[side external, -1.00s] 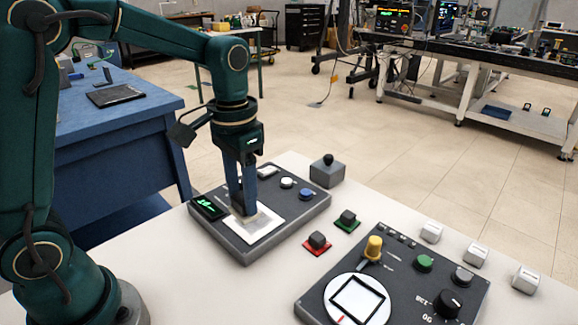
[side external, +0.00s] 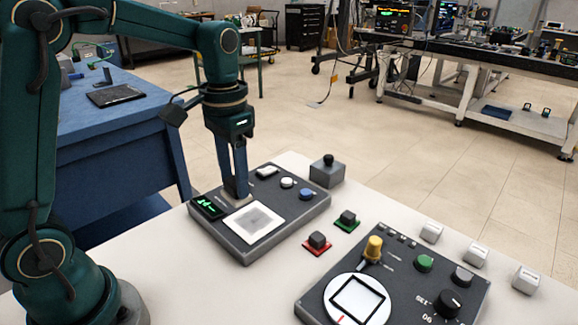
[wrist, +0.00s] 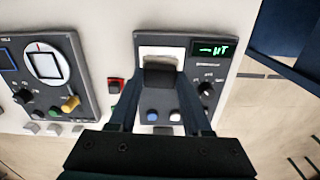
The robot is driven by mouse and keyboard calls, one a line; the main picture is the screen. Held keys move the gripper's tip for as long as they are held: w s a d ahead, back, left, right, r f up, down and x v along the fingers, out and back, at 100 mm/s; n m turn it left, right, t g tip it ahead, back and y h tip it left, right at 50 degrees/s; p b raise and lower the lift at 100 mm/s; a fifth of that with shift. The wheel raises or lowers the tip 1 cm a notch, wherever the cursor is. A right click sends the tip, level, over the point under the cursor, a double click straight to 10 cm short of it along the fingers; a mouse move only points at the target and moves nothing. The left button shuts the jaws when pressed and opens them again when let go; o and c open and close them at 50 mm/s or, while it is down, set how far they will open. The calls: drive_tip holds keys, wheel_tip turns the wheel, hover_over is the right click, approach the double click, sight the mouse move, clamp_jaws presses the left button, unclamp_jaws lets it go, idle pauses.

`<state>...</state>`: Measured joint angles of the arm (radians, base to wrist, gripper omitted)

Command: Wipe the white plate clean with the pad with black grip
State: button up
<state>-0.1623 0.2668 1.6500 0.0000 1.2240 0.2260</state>
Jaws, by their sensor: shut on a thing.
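The white plate (side external: 266,235) lies on the dark console (side external: 246,255), with a grey smudge across its middle. My gripper (side external: 236,190) points down at the plate's far edge, shut on the pad with black grip. The black grip (wrist: 158,78) shows between the fingers in the wrist view, where it hides part of the plate (wrist: 160,50). The pad's pale lower edge (side external: 237,199) shows below the fingers. I cannot tell whether it touches the plate or the console.
The console bears a green-lit display (side external: 207,206), a white button (side external: 287,182) and a blue button (side external: 306,193). A red-based block (side external: 317,242), a green-based block (side external: 347,219) and a grey box (side external: 327,172) stand nearby. A second console (side external: 400,285) is at front right.

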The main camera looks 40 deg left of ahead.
sight(234, 199)
drive_tip(key=shift+f, duration=3.4)
drive_tip(key=shift+s+f, duration=0.1)
drive_tip(key=shift+f, duration=0.7)
drive_tip(key=shift+w+r, duration=0.2)
drive_tip(key=shift+w, duration=0.4)
clamp_jaws()
drive_tip(key=shift+w+f, duration=0.15)
drive_tip(key=shift+w, duration=2.85)
drive_tip(key=shift+s, duration=3.6)
drive_tip(key=shift+a, duration=0.45)
drive_tip(key=shift+w, duration=3.55)
drive_tip(key=shift+s, duration=3.6)
wheel_tip(234, 199, up, 3)
drive_tip(key=shift+w+f, duration=0.1)
drive_tip(key=shift+w, duration=0.05)
drive_tip(key=shift+r, duration=2.8)
